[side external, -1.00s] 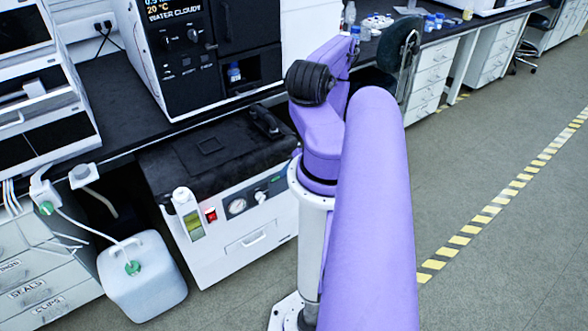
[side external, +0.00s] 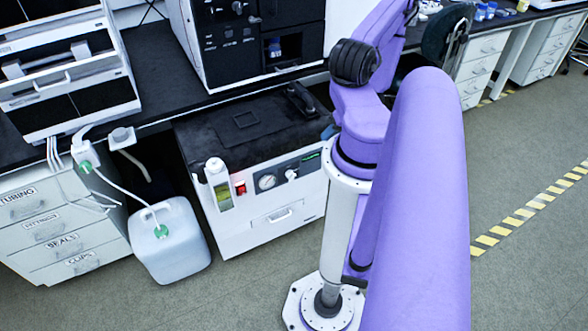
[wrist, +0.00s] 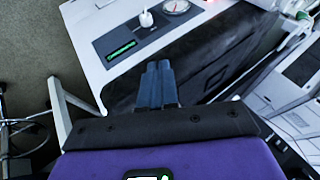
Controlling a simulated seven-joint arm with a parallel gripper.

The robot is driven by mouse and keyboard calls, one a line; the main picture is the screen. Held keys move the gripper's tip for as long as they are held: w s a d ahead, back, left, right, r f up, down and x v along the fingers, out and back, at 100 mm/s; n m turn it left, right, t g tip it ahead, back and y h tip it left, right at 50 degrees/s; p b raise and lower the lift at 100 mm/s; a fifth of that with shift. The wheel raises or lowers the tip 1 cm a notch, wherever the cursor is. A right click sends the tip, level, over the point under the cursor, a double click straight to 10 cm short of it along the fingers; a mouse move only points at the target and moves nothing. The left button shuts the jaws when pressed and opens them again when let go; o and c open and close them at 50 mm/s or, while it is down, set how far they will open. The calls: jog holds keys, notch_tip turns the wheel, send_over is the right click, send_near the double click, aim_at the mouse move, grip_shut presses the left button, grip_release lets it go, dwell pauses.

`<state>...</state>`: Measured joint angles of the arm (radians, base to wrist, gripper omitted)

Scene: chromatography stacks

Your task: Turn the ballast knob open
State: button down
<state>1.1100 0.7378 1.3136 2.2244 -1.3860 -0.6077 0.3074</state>
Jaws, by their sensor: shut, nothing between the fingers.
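The ballast knob (side external: 291,174) is a small white knob on the dark panel at the front of the white pump unit (side external: 240,240), right of a round gauge (side external: 267,182). In the wrist view the knob (wrist: 146,18) is at the top, beside the gauge (wrist: 176,7), with a lit green display (wrist: 121,51) on its other side. My gripper (wrist: 158,66) has its blue-grey fingers together and empty, over the unit's black top and apart from the knob. In the side view my arm hides most of the gripper.
A red switch (side external: 240,188) and a sight-glass bottle (side external: 219,184) are left of the gauge. A white jug (side external: 170,245) with a tube stands on the floor at left. The bench and a black instrument (side external: 250,45) overhang behind the unit. Floor in front is clear.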

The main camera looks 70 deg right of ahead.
notch_tip(320, 180, up, 4)
jog(key=g+h, duration=0.2)
jog(key=g, duration=0.1)
send_over(291, 175)
jog(key=a, duration=0.1)
jog(key=f, duration=0.2)
jog(key=w+a+r+g+h, duration=0.25)
jog(key=a+g+h, duration=0.2)
jog(key=a, duration=0.35)
jog(key=a+x, duration=0.1)
jog(key=x, duration=0.6)
jog(key=s+a+f+x, duration=0.1)
jog(key=a+x, duration=0.1)
jog(key=x, duration=0.6)
jog(key=a+f+x, duration=0.1)
jog(key=x, duration=0.7)
jog(key=shift+s+a+f, duration=0.3)
jog(key=shift+s+d+f, duration=0.25)
jog(key=shift+s+d, duration=0.05)
jog(key=shift+d, duration=0.05)
